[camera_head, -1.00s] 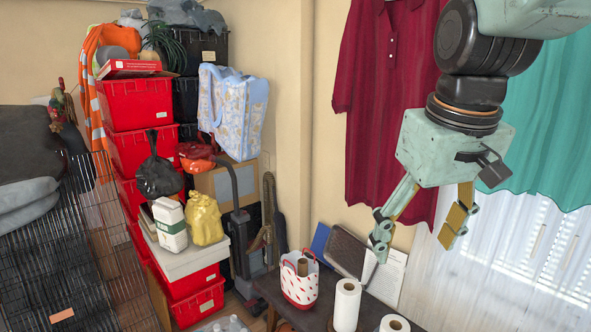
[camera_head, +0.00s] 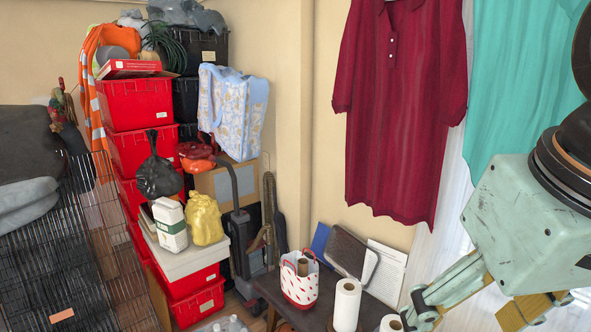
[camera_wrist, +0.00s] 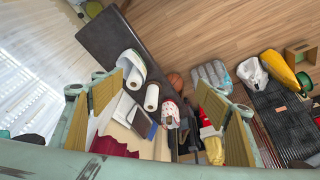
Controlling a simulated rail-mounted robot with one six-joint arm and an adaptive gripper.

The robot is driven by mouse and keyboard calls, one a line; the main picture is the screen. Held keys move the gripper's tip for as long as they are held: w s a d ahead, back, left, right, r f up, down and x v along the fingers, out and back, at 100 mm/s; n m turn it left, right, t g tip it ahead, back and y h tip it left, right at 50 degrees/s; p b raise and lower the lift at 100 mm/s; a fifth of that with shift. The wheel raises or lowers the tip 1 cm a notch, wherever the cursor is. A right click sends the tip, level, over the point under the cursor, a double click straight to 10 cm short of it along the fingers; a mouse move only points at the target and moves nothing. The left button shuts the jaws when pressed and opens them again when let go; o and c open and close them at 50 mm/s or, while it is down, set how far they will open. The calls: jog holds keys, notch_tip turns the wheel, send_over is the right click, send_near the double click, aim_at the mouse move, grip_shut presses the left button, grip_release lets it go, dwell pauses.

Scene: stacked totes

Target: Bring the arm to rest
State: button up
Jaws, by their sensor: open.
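My gripper (camera_head: 465,318) is at the lower right of the head view, its fingers pointing down and left. Its two fingers are spread apart with nothing between them. The right finger is partly cut off by the bottom edge. In the wrist view my gripper (camera_wrist: 168,85) shows both tan finger pads wide apart over the dark bench far below. It looks clear of the bench and the things on it.
The dark bench (camera_head: 380,285) holds paper rolls (camera_head: 346,303) and a red-dotted white bag (camera_head: 299,279). A dark red shirt (camera_head: 400,110) and teal cloth (camera_head: 515,75) hang behind. Stacked red totes (camera_head: 137,104) and a wire cage (camera_head: 85,250) stand left. Wood floor (camera_wrist: 220,35) is open.

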jog(key=shift+s+f, duration=0.3)
jog(key=shift+s, duration=0.6)
jog(key=shift+s+f, duration=0.25)
jog(key=shift+s, duration=0.65)
jog(key=shift+d, duration=0.1)
